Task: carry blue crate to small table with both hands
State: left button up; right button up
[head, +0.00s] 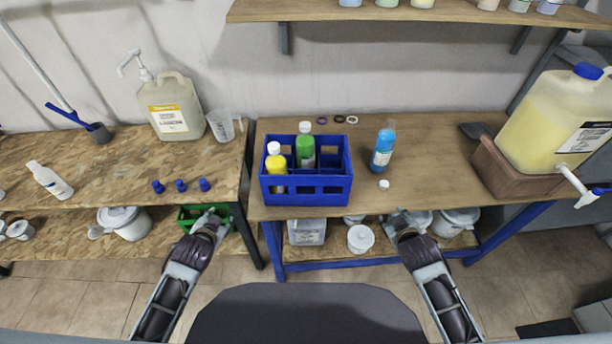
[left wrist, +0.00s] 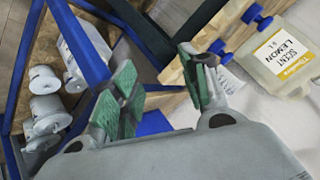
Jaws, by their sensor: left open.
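The blue crate (head: 306,190) stands upright on the right wooden workbench (head: 440,160), near its front edge. It holds a yellow bottle (head: 276,166) and a green bottle (head: 305,152); its other visible compartments look empty. My left gripper (head: 212,218) is below and left of the crate, in front of the bench, and apart from it. In the left wrist view its green-padded fingers (left wrist: 160,88) are spread with nothing held between them. My right gripper (head: 400,220) is below and right of the crate, apart from it; its jaw opening is too small to judge. I cannot tell which surface is the small table.
A blue bottle (head: 383,148) and a white cap (head: 384,184) stand right of the crate. A large yellow drum (head: 552,120) sits farther right. The left bench (head: 110,175) holds a beige jug (head: 172,105) and blue caps. White tubs are on the lower shelves.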

pick_arm(q)
jog(key=w+r+m+t, duration=0.3)
jog(key=w+r+t, duration=0.1)
jog(key=w+r, duration=0.15)
pick_arm(e)
jog(key=w+r+n+t+y, duration=0.1)
jog(key=w+r+n+t, duration=0.2)
jog(key=w+r, duration=0.25)
pick_arm(q)
jog(key=m+h, duration=1.4)
jog(key=m, duration=0.5)
send_near(265, 154)
jog(key=shift+s+a+f+g, duration=0.2)
jog(key=shift+s+a, duration=0.1)
jog(key=shift+a, duration=0.45)
jog(key=shift+s+a+f+g, duration=0.1)
jog(key=shift+s+a+g, duration=0.15)
jog(key=shift+a, duration=0.5)
pick_arm(e)
jog(key=n+y, duration=1.3)
jog(key=n, duration=0.6)
send_near(347, 154)
jog(key=shift+s+d+f, duration=0.2)
jog(key=shift+d, duration=0.3)
jog(key=shift+s+d+f, duration=0.15)
jog(key=shift+s+d, duration=0.05)
jog(key=shift+d, duration=0.35)
jog(key=shift+s+d+f, duration=0.2)
jog(key=shift+d, duration=0.3)
